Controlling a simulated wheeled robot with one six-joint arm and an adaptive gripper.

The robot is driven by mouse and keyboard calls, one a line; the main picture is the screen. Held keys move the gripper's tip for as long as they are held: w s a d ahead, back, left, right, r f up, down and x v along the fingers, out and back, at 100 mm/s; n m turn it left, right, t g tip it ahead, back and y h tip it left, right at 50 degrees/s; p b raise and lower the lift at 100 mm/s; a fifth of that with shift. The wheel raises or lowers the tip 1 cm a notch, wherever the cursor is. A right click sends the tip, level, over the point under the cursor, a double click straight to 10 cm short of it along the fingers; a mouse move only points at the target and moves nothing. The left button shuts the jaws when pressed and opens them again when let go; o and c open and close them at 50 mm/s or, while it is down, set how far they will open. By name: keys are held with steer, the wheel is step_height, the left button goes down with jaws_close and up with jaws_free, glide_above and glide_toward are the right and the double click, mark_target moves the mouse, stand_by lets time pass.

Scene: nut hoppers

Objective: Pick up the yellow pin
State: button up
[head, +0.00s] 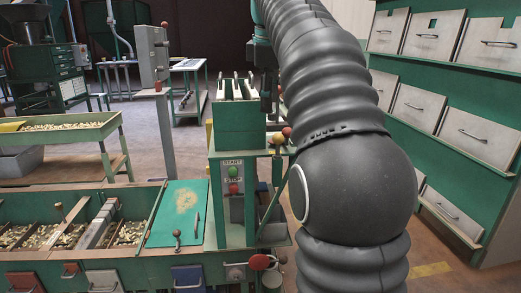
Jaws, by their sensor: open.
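I cannot make out a yellow pin for certain in the head view. A small yellow piece (11,126) lies at the left end of the nut tray, and I cannot tell what it is. A thin dark rod (196,222) lies on the green sloped board (165,232). My gripper is not in view; only my thick black ribbed arm shows, running down the right of centre and hiding part of the scene behind it.
A green hopper bench (150,268) with several bins of nuts stands at the front left. A green machine with a START/STOP panel (232,179) and ball-topped levers (277,139) stands at centre. A drawer cabinet (455,80) fills the right. Floor shows behind the bench.

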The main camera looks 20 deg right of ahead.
mark_target(278, 134)
steer(key=w+d+r+n, duration=0.1)
steer(key=w+d+n, duration=0.1)
steer(key=w+d, duration=0.1)
steer(key=shift+g, duration=0.3)
steer(key=f+b, duration=0.1)
steer(key=f, duration=0.3)
steer(key=w+d+f+b, duration=0.1)
steer(key=f, duration=0.3)
steer(key=f+b, duration=0.2)
steer(key=f, duration=0.3)
steer(key=shift+w+d+f, duration=0.1)
steer(key=shift+w+d, duration=0.25)
jaws_close()
